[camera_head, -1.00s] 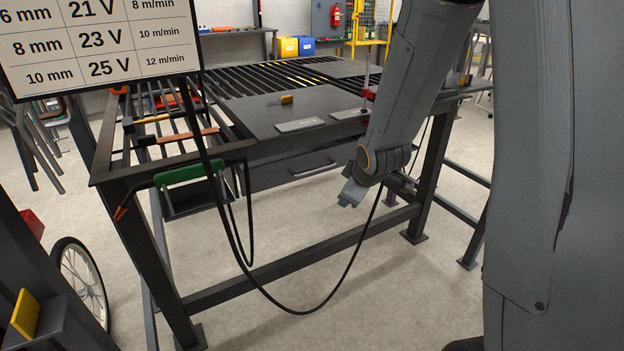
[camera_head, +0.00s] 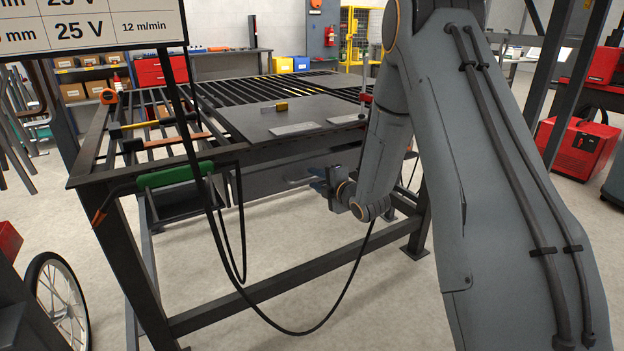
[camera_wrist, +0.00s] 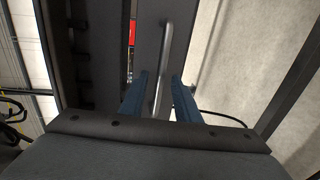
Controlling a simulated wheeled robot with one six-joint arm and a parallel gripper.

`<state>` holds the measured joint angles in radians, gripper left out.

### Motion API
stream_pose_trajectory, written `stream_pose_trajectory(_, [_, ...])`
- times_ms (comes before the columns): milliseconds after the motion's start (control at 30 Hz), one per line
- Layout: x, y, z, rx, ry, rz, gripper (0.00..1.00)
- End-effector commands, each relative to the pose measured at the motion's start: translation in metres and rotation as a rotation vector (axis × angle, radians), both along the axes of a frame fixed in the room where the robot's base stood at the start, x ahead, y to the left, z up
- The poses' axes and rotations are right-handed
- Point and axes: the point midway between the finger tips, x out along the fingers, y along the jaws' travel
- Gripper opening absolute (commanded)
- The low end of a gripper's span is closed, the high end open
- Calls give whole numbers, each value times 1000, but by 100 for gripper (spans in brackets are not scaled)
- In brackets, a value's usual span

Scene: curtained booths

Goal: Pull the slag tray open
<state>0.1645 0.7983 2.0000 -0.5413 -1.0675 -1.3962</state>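The slag tray (camera_head: 262,183) is a dark drawer under the welding table (camera_head: 185,157), partly hidden by my gripper and arm. Its front looks flush under the tabletop edge. In the wrist view the tray's dark front (camera_wrist: 147,40) carries a pale metal bar handle (camera_wrist: 164,62). My gripper (camera_head: 322,185) is at the tray front, low beside the handle (camera_head: 297,181). In the wrist view its two blue fingers (camera_wrist: 161,100) stand apart, one on each side of the handle, with gaps visible. It holds nothing.
A torch with a green grip (camera_head: 175,176) hangs at the table's front left corner, its black cable (camera_head: 285,331) looping low in front of the table. A wheel (camera_head: 55,305) stands at lower left. A red machine (camera_head: 578,148) stands at right.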

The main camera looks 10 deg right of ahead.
Motion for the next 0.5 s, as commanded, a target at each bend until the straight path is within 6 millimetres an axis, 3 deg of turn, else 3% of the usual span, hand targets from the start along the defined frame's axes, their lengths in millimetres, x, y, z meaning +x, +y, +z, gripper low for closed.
stream_pose_trajectory(200, [21,7,-5,1,1,1,29])
stream_pose_trajectory(500, [25,8,-6,1,2,-1,29])
